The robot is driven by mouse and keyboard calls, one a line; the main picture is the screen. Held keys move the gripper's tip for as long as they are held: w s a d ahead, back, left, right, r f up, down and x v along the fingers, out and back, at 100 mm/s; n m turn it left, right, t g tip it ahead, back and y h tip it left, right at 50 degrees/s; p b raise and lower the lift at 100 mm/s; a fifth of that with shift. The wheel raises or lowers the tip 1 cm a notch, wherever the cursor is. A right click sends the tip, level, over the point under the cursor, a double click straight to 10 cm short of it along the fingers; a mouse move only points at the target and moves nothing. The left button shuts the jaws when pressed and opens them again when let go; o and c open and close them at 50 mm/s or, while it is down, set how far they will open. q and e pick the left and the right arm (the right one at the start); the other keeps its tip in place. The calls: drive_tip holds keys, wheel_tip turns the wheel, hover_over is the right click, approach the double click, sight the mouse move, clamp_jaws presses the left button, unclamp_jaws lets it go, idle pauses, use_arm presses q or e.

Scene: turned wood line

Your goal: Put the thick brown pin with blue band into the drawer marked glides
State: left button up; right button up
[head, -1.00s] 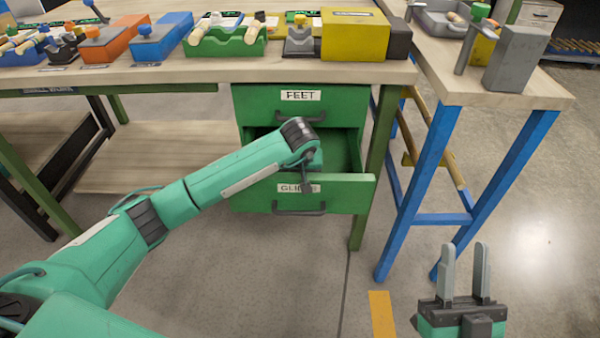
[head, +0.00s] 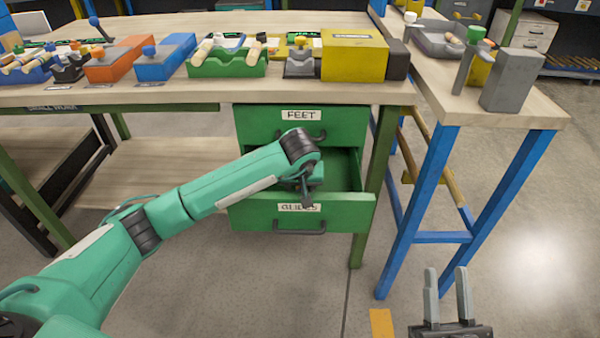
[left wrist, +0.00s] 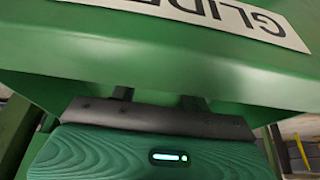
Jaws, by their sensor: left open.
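The drawer marked glides (head: 340,212) is pulled out under the bench, and part of its green inside shows. My left gripper (head: 306,197) is at the drawer's front edge, pointing down and largely hidden by my wrist. It is open; I cannot see anything held in it. My right gripper (head: 448,296) is open and empty, fingers up, in front of the blue-legged table. I cannot pick out the thick brown pin with blue band among the small pins on the bench.
The drawer marked feet (head: 345,125) is shut above. On the bench are a green tray (head: 227,69) with pins, blue and orange blocks, and a yellow box (head: 355,58). A grey tray (head: 432,46) with pins stands on the right table. The floor in front is clear.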

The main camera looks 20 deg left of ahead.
use_arm(q)
drive_tip(key=p+v, duration=0.1)
drive_tip(key=v, duration=0.7)
use_arm(e)
wheel_tip(320, 180, down, 7)
drive_tip(key=a+g, duration=0.2)
drive_tip(key=g, duration=0.2)
drive_tip(key=shift+g, duration=0.3)
use_arm(q)
drive_tip(key=shift+r, duration=0.1)
use_arm(e)
drive_tip(key=shift+r, duration=0.1)
